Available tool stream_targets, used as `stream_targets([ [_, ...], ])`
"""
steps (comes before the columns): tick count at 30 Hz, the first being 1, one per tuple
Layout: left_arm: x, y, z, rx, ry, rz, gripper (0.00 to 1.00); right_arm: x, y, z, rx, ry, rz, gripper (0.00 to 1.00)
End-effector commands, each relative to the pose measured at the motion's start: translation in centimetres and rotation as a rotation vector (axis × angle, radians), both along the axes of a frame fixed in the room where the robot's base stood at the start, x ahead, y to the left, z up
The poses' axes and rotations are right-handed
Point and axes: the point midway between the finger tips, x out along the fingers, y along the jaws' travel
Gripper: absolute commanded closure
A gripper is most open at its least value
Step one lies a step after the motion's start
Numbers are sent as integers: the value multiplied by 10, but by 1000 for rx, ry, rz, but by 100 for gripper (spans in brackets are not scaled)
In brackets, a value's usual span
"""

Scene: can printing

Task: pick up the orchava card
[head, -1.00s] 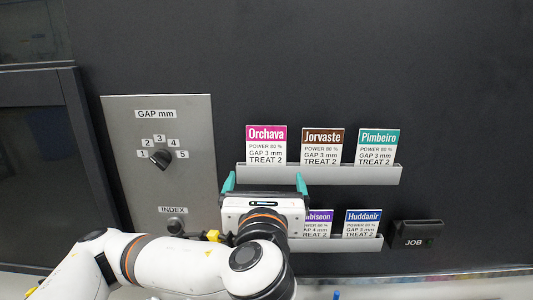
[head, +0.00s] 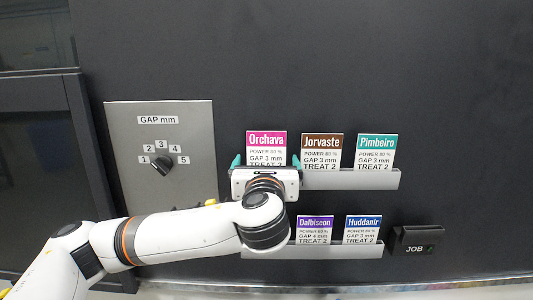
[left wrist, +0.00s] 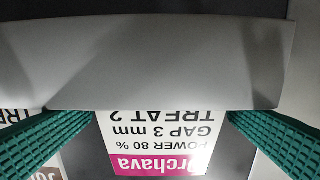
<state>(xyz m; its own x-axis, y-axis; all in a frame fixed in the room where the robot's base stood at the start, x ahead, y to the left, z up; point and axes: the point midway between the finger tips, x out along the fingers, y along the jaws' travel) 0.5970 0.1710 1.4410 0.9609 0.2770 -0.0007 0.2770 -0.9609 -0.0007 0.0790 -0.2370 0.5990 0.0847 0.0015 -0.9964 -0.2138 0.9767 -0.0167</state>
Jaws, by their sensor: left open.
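The Orchava card (head: 266,142) has a magenta top band and stands in the upper grey rack (head: 350,179) at its left end. My left gripper (head: 265,160) is open in front of it, with one teal finger to each side of the card's lower part. In the left wrist view the Orchava card (left wrist: 165,140) appears upside down between the two spread green fingers (left wrist: 142,125), with gaps on both sides. The rack's grey lip covers the card's lower edge there. My right gripper is not in view.
The Jorvaste card (head: 321,150) stands close to the right, then the Pimbeiro card (head: 376,151). A lower rack (head: 335,251) holds the Dalbiseon (head: 314,229) and Huddanir (head: 363,228) cards. A JOB slot (head: 417,240) is at lower right, a gap dial panel (head: 140,190) at left.

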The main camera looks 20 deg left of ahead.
Motion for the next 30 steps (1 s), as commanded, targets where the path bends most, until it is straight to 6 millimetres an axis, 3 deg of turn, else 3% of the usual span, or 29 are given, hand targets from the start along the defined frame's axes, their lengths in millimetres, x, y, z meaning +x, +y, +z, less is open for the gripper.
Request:
stream_targets([
  [3, 10, 3, 1, 1, 1, 2, 2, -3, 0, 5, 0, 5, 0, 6],
  [10, 11, 4, -1, 0, -1, -1, 2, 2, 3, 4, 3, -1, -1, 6],
  [19, 11, 3, -1, 0, -1, -1, 49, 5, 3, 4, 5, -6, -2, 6],
  [30, 11, 4, 5, 0, -1, 0, 50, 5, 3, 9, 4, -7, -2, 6],
])
